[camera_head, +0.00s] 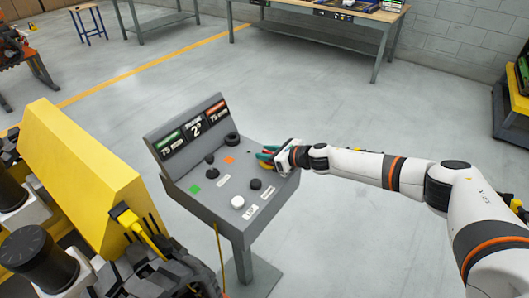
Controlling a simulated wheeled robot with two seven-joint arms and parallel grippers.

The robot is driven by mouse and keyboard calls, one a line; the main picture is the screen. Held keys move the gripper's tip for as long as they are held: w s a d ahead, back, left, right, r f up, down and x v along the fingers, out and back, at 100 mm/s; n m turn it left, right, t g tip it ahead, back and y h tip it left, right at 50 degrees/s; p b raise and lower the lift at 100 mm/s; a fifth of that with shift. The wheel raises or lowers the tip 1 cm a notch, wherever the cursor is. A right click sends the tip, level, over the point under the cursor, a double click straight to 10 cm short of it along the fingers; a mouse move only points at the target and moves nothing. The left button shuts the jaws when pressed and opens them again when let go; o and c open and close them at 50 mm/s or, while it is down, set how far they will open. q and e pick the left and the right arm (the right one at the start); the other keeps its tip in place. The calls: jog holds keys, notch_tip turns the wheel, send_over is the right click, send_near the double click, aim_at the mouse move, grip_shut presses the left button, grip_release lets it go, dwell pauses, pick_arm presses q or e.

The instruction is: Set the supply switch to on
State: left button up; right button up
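A grey control console (212,215) stands in the middle on a post. Its sloped panel carries several black knobs, one of which is a black knob (255,184) near the front, and a white round knob (238,202). A green patch (194,188) and an orange patch (229,160) mark the panel. The labels are too small to read, so I cannot tell which control is the supply switch. My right gripper (265,157) is at the panel's right edge, its fingers toward the panel. Their gap and any contact are unclear. My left gripper is not in view.
An upright display board (187,130) backs the console. A large yellow body (75,155) with black parts and cables fills the left, close to the console. A workbench (320,25) stands at the back. The floor right of the console is clear below my arm.

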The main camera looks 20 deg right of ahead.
jog(key=shift+w+a+f, duration=0.2)
jog(key=shift+w+a, duration=0.15)
grip_shut()
